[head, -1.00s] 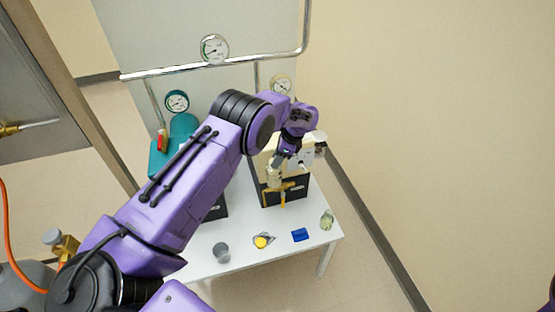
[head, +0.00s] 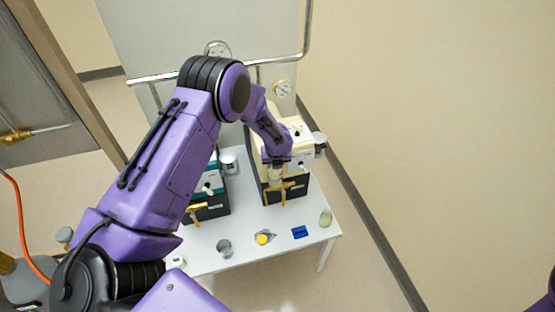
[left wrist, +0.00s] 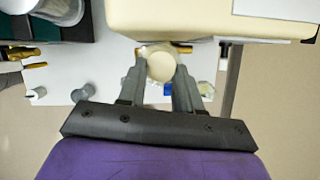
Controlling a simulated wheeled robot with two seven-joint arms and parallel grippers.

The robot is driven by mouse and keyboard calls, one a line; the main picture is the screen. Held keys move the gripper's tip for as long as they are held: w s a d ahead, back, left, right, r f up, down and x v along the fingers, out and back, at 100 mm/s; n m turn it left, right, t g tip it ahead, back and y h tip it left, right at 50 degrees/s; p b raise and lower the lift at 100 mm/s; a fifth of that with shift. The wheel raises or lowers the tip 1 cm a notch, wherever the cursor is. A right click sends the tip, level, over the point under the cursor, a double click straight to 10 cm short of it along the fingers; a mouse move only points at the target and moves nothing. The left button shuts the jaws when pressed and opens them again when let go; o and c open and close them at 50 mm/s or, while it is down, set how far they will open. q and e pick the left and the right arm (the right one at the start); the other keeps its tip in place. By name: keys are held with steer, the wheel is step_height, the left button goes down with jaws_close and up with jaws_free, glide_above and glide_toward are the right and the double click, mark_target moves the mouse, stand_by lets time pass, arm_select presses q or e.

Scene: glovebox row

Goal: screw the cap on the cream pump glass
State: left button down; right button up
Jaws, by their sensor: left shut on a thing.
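The cream pump (head: 296,124) stands on the white table with a black lower part and a brass fitting (head: 284,187) in front. My left gripper (head: 275,163) points down at the pump's front and is shut on a round cream cap (left wrist: 160,66), which sits between its fingertips in the left wrist view. A pale, glass-like piece (head: 275,176) shows just below the gripper, above the brass fitting. The fingers hide the join, so I cannot tell whether the cap is seated straight or threaded. My right gripper is not in view.
A teal pump (head: 207,180) with a brass tap stands to the left, close to my arm. Along the table's front (head: 205,265) are a grey cup (head: 223,248), a yellow piece (head: 263,239), a blue block (head: 300,232) and a greenish glass item (head: 326,218). Pipes run behind.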

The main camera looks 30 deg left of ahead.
arm_select(q)
steer(key=m+h, duration=0.1)
steer(key=m, duration=0.2)
steer(key=shift+a+t, duration=0.15)
steer(key=shift+t, duration=0.15)
steer(key=c, duration=0.7)
jaws_free()
steer(key=b+v, duration=0.2)
steer(key=v, duration=0.8)
steer(key=shift+s+r, duration=0.15)
steer(key=shift+r, duration=0.05)
